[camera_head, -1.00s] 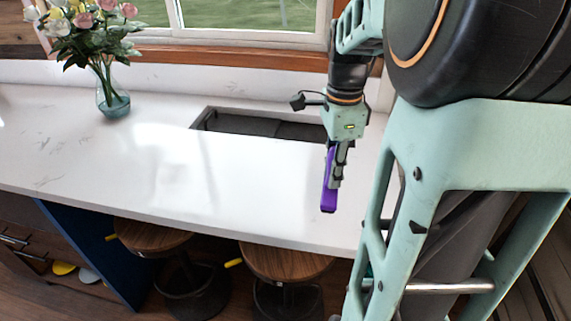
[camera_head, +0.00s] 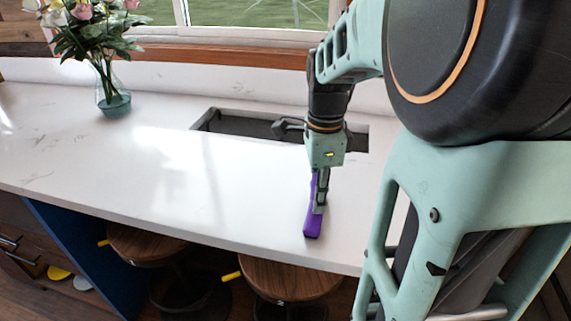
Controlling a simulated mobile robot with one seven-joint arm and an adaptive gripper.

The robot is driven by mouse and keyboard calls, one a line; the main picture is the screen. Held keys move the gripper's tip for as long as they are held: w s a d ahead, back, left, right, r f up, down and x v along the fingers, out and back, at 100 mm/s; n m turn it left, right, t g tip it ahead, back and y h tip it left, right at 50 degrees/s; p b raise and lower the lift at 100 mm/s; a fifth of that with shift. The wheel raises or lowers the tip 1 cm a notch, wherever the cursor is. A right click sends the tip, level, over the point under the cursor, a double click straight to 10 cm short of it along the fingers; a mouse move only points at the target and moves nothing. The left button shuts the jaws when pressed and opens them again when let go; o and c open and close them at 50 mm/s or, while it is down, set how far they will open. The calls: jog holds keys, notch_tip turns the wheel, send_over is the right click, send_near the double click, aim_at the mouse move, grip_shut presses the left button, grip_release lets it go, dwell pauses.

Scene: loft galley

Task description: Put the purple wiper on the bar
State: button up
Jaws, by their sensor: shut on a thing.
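The purple wiper (camera_head: 311,222) is in my gripper (camera_head: 319,200), over the white bar (camera_head: 170,200) near its front edge. It hangs down with its lower end close to the bar top. I cannot tell whether it touches the surface. My gripper points down and is shut on the wiper, covering part of its right side.
A glass vase with flowers (camera_head: 113,98) stands on the bar at the left. A dark sink recess (camera_head: 240,125) lies behind my gripper. Wooden stools (camera_head: 285,280) stand below the front edge. The bar's left and middle are clear.

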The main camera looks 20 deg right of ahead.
jog(key=shift+w+a, duration=0.1)
jog(key=o, duration=1)
notch_tip(320, 180, up, 12)
jog(key=shift+r+p, duration=0.1)
jog(key=shift+p, duration=0.25)
